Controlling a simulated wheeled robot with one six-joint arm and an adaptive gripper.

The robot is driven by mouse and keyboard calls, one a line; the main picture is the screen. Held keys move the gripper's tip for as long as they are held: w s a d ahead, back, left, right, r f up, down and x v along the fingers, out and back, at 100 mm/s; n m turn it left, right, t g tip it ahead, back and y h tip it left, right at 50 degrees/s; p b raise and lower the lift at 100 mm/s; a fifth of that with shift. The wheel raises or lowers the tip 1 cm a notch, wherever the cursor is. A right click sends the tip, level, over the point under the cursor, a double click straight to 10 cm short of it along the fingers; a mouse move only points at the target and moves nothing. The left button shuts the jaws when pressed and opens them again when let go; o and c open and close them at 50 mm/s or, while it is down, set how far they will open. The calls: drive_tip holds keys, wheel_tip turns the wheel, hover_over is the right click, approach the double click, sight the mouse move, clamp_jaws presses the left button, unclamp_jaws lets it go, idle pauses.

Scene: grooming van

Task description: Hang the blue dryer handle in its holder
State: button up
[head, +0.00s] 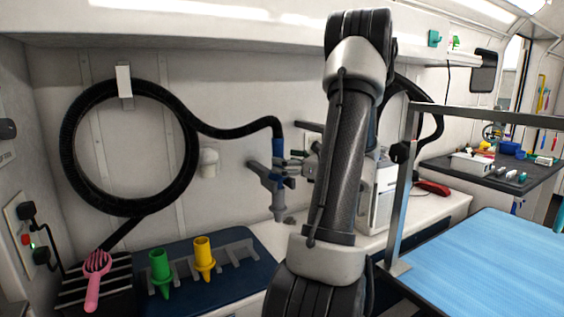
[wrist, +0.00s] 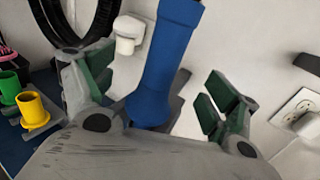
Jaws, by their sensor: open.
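The blue dryer handle (head: 278,146) hangs at the end of a black hose near the back wall, left of my arm. Grey parts and a grey nozzle (head: 277,205) show below it. A grey bracket, apparently the holder (head: 258,168), shows around the handle's lower part; whether the handle is seated in it I cannot tell. My gripper (head: 292,165) is at the handle. In the wrist view the blue handle (wrist: 165,65) stands between the open, green-padded fingers (wrist: 160,90), with gaps on both sides.
The black hose (head: 70,150) is coiled on a white wall hook (head: 124,82). A white wall fitting (head: 208,162) is left of the handle. Below are green (head: 160,270) and yellow (head: 204,258) cones and a pink brush (head: 95,275). A blue-topped table (head: 490,260) with a metal frame stands right.

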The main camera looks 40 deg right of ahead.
drive_tip(key=v, duration=0.7)
idle(0.7)
idle(0.5)
